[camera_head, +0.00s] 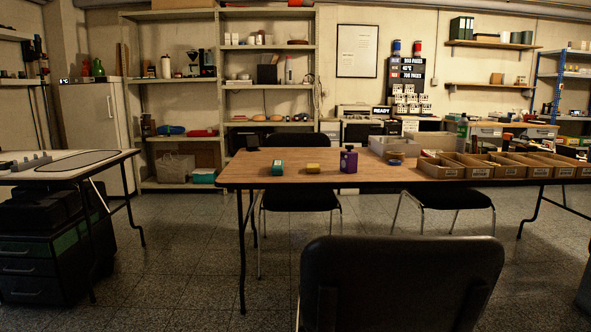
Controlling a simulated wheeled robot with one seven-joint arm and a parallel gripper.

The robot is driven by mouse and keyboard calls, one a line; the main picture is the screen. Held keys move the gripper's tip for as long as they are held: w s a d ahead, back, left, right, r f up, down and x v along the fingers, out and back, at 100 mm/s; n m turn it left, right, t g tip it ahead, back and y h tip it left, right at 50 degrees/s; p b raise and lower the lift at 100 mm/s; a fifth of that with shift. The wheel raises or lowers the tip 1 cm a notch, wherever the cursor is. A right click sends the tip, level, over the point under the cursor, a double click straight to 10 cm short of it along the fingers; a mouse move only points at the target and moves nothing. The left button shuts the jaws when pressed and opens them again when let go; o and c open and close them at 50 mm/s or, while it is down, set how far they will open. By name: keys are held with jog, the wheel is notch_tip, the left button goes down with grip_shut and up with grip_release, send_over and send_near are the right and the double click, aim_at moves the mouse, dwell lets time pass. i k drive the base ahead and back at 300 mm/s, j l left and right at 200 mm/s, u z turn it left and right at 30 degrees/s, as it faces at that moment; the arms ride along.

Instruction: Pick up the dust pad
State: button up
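I cannot surely pick out the dust pad in this view. My gripper is not in view.
A black chair (400,285) stands in front of the wooden table. Open cardboard trays (440,168) line its right part, with grey bins (390,146) behind. A white table (60,167) stands at left. Tiled floor (190,240) is clear between the tables.

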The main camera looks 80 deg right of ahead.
aim_at(312, 168)
jog(key=i+l+z, duration=0.1)
jog(key=i+z, duration=0.85)
jog(key=i+j+z, duration=0.2)
jog(key=z, duration=0.3)
jog(key=i, duration=0.1)
